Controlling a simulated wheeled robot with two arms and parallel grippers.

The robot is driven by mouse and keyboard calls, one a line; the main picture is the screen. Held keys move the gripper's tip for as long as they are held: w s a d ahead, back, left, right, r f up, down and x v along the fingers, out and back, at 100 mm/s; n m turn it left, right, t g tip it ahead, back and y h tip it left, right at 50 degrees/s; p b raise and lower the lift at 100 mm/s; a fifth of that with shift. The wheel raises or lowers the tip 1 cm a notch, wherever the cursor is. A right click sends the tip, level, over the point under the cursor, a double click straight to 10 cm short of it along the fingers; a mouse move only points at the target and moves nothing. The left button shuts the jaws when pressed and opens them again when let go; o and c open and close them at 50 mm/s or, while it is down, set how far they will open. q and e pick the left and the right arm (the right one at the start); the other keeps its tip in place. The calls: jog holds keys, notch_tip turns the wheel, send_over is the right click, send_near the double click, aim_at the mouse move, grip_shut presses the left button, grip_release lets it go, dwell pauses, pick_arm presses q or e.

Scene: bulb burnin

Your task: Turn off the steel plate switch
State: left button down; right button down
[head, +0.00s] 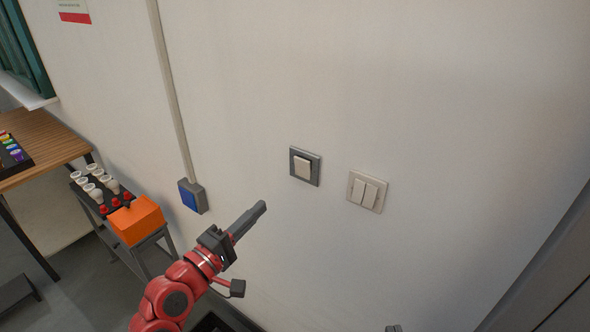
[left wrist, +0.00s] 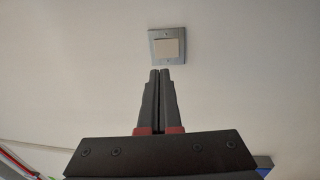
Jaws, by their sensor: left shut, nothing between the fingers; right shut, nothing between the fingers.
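The steel plate switch (head: 318,169) is on the white wall, a square grey metal plate with one cream rocker (head: 302,167). In the left wrist view the switch (left wrist: 167,46) is straight ahead, just beyond the fingertips. My left gripper (head: 262,206) is shut and empty, pointing up and right toward the wall, below and left of the switch in the head view. A gap shows between the fingertips (left wrist: 160,72) and the plate. I cannot tell which way the rocker is tilted. Only a small grey tip of my right gripper (head: 393,328) shows at the bottom edge.
A cream double switch (head: 367,191) is right of the steel one. A blue-faced box (head: 192,196) hangs under a conduit at left. A cart with an orange box (head: 137,219) and several bulbs stands by a wooden table (head: 38,140). A door frame is at right.

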pick_arm(q)
jog(key=b, duration=0.8)
send_near(303, 165)
jog(key=x, duration=0.6)
jog(key=shift+w+d, duration=0.15)
jog(key=shift+w+d+r, duration=0.1)
jog(key=shift+w, duration=0.15)
